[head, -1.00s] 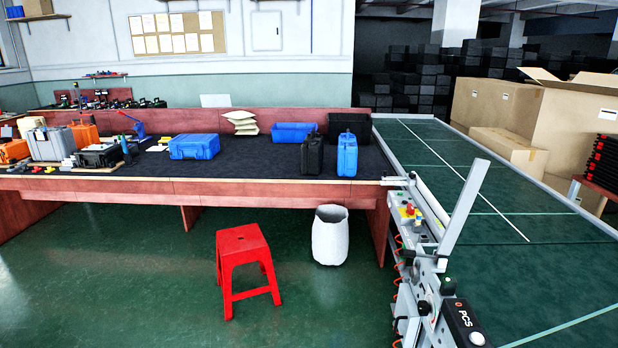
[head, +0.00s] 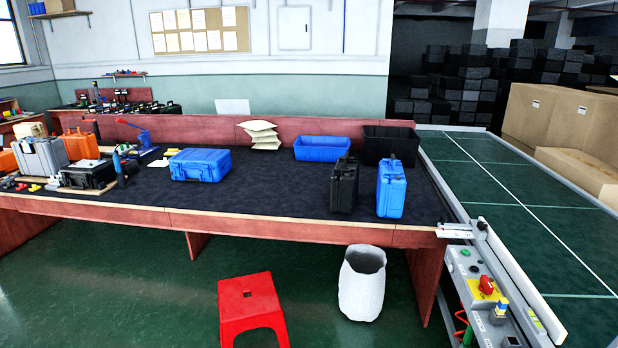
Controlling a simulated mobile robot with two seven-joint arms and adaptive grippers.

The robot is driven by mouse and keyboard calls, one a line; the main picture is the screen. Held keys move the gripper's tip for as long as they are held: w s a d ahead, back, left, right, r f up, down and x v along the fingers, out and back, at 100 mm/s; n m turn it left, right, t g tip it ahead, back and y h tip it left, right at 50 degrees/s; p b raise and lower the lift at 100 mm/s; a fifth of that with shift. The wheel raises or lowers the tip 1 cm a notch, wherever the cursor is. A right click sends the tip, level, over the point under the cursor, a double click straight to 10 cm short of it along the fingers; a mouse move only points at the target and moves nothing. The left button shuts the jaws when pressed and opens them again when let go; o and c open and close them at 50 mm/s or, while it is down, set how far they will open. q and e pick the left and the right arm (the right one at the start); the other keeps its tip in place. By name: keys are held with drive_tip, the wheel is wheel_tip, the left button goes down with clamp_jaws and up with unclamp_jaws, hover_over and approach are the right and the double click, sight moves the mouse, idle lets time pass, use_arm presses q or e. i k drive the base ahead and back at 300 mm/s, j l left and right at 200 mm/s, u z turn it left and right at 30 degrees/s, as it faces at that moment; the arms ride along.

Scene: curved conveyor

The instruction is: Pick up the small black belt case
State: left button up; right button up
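In the head view a black case (head: 343,185) stands upright near the right end of the dark-topped workbench (head: 260,205), just left of an upright blue case (head: 391,188). Another black case (head: 88,175) lies flat at the left end of the bench, among other items. I cannot tell for certain which black case is the small belt case. Neither of my grippers is in view.
A blue case (head: 199,164) lies mid-bench. A blue bin (head: 322,149) and a black bin (head: 390,145) stand behind the upright cases. A red stool (head: 251,308) and white waste bin (head: 362,283) stand in front. The green conveyor (head: 520,190) runs along the right.

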sight(344, 184)
drive_tip(key=i+l, duration=0.15)
drive_tip(key=i, duration=0.6)
drive_tip(key=i+l, duration=0.2)
drive_tip(key=i, duration=0.55)
drive_tip(key=l+z, duration=0.05)
